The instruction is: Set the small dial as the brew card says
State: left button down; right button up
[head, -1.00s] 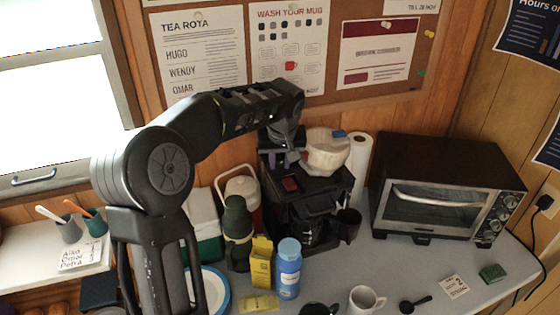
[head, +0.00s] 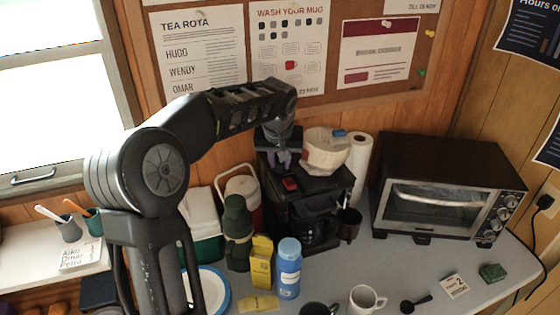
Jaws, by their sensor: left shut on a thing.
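The black coffee machine (head: 312,212) stands on the counter against the wall, with a red switch (head: 290,184) on its top. My left gripper (head: 283,160) reaches down over the back left of the machine's top. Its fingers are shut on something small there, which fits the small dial. The fingers and wrist hide the dial, so its setting and marks cannot be read. A small white card (head: 454,286) lies on the counter at the right. It shows a large 2 with a smaller word that is hard to read. My right gripper is not in view.
A white filter bowl (head: 326,152) sits by the gripper on the machine. A paper roll (head: 360,165) and a toaster oven (head: 440,190) stand to the right. A green flask (head: 238,230), yellow carton (head: 261,262) and blue bottle (head: 288,268) stand in front left. A white mug (head: 366,299) is near the front.

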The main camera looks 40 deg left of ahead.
pick_arm(q)
jog(key=m+h, duration=0.1)
jog(key=m, duration=0.1)
jog(key=m+h, duration=0.1)
jog(key=m, duration=0.2)
jog(key=shift+a+r+t, duration=0.1)
jog(key=shift+a+t, duration=0.05)
jog(key=shift+t, duration=0.25)
jog(key=m+h, duration=0.1)
jog(key=m, duration=0.4)
jog(key=shift+a+h+p, duration=0.1)
jog(key=shift+h+p, duration=0.3)
jog(key=shift+m, duration=0.3)
jog(key=c, duration=1.2)
grip_release()
jog(key=b+v, duration=0.1)
jog(key=v, duration=0.6)
jog(key=shift+r, duration=0.35)
jog(key=shift+s+a, duration=0.1)
